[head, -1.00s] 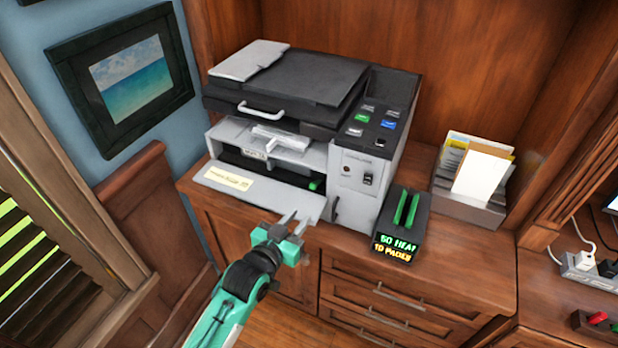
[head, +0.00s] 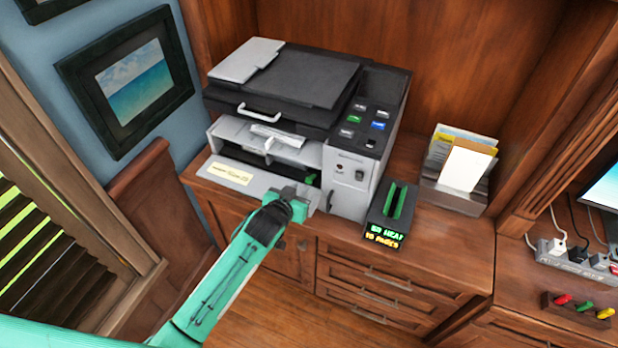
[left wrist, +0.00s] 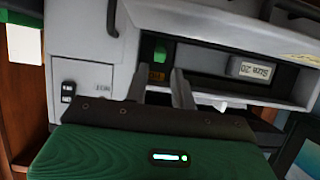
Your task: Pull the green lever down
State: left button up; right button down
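The green lever (head: 311,179) shows as a small green piece inside the printer's open front, at the right end of the dark slot. It also shows in the left wrist view (left wrist: 160,48), above the gap between my fingers. My left gripper (head: 298,192) is at the lowered front flap, just in front of the lever. In the left wrist view its two fingers (left wrist: 160,82) stand apart with nothing between them. They appear short of the lever, and I see no contact. In the head view my gripper partly hides the opening. My right gripper is not in view.
The printer (head: 290,85) stands on a wooden cabinet (head: 330,240). Its grey front flap (head: 240,178) lies open. A black box with green slots and a lit display (head: 385,235) stands right of it. A paper holder (head: 455,195) is farther right.

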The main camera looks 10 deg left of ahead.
aim_at(308, 181)
pick_arm(q)
jog(key=p+x, duration=0.1)
jog(key=x, duration=0.6)
jog(key=shift+w+f, duration=0.1)
jog(key=shift+w, duration=0.15)
grip_shut()
